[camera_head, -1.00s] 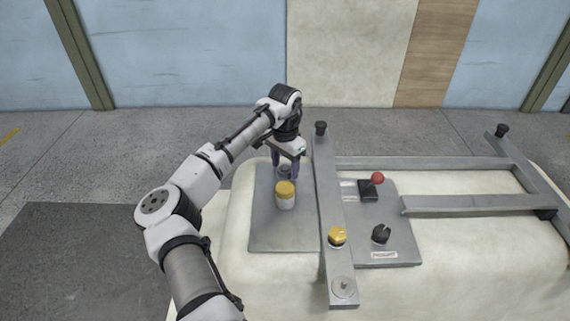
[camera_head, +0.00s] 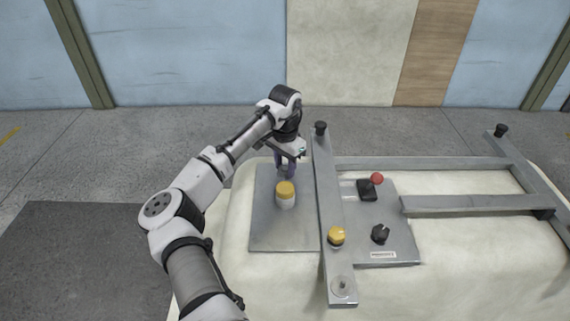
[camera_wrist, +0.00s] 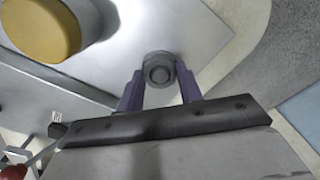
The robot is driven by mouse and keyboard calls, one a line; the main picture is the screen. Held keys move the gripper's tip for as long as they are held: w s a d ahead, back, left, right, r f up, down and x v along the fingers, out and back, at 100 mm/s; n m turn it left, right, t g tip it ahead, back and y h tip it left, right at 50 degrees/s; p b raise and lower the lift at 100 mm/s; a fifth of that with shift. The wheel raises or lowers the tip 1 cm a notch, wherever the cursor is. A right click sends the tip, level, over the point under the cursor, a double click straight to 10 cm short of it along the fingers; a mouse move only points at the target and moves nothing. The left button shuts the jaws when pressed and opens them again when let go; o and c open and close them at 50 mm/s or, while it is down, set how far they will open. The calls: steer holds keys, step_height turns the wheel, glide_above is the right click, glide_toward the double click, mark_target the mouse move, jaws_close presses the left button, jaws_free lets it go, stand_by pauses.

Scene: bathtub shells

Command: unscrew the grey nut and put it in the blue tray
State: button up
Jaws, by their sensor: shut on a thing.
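The grey nut (camera_wrist: 160,71) is a round grey piece with a dark ring around its centre, seen from above in the wrist view. The two purple fingers of my gripper (camera_head: 286,166) are shut on its sides, at the far end of the grey plate. In the head view the fingers largely hide the nut. I cannot tell whether the nut is still on its thread. No blue tray shows in either view.
A white jar with a yellow lid (camera_head: 286,190) stands close in front of my gripper on the grey plate (camera_head: 270,236). A raised metal bar (camera_head: 328,190) runs just right of it. Beyond are a yellow knob (camera_head: 337,236), a black knob (camera_head: 380,234) and a red-ball lever (camera_head: 377,179).

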steer(key=shift+r+n+p, duration=0.1)
steer(key=shift+n+p, duration=2)
steer(key=shift+n, duration=0.3)
steer(key=shift+n+p, duration=2.5)
steer(key=shift+d+n, duration=0.1)
steer(key=shift+n, duration=1.4)
steer(key=o, duration=1.1)
steer(key=shift+c, duration=1)
